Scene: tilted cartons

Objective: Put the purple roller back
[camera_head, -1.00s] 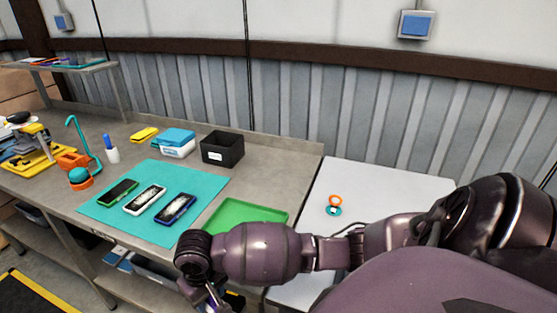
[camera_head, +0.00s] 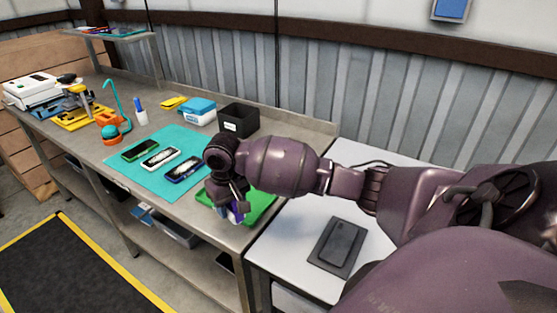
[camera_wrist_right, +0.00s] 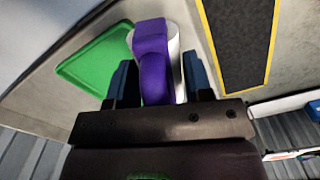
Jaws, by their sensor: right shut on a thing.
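My right gripper (camera_head: 232,202) is shut on the purple roller (camera_wrist_right: 152,62), which has a white cylinder behind its purple part in the right wrist view. In the head view only a small purple and white bit of the roller (camera_head: 237,214) shows below the gripper. The gripper is by the front left part of the green tray (camera_head: 262,207), near the bench's front edge; the tray also shows in the right wrist view (camera_wrist_right: 92,62). My right forearm hides part of the tray. My left gripper is not in view.
A teal mat (camera_head: 140,173) with several phones lies left of my gripper. A black bin (camera_head: 238,121) and a blue-lidded box (camera_head: 197,112) stand behind. A white table (camera_head: 290,235) at right holds a dark grey device (camera_head: 338,246).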

